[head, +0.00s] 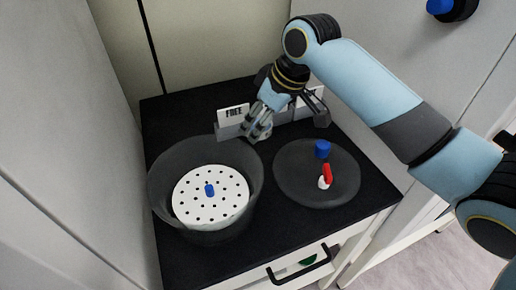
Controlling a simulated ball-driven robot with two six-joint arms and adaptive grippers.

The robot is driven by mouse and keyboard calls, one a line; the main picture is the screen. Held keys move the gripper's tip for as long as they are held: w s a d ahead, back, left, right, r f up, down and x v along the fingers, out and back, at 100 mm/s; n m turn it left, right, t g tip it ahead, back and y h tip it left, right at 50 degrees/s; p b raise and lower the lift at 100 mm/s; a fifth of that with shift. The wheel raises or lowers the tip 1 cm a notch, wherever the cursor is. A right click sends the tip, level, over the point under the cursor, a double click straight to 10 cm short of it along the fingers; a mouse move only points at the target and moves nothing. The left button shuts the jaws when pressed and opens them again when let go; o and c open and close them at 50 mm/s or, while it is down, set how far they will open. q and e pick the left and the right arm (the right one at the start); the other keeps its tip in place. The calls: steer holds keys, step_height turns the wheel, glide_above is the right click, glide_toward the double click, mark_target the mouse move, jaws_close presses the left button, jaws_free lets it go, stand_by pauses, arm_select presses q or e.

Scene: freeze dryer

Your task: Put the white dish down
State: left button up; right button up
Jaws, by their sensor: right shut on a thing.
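A round white dish with holes and a blue knob (230,200) lies level inside a dark, open, round vessel (158,173) at the left of the black worktop. No gripper touches this dish. My right gripper (259,129) is above the back of the worktop, behind and to the right of the vessel. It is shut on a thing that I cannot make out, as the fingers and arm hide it. My left gripper is not in view.
A dark round lid (295,180) with a blue knob (322,149) and a red-and-white valve (325,177) lies to the right. Walls close in the left and back. The worktop's front edge (250,267) is clear.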

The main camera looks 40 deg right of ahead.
step_height(320, 180, down, 10)
steer(key=shift+r+b, duration=0.1)
steer(key=shift+b, duration=0.25)
steer(key=o, duration=1.1)
steer(key=shift+o, duration=0.2)
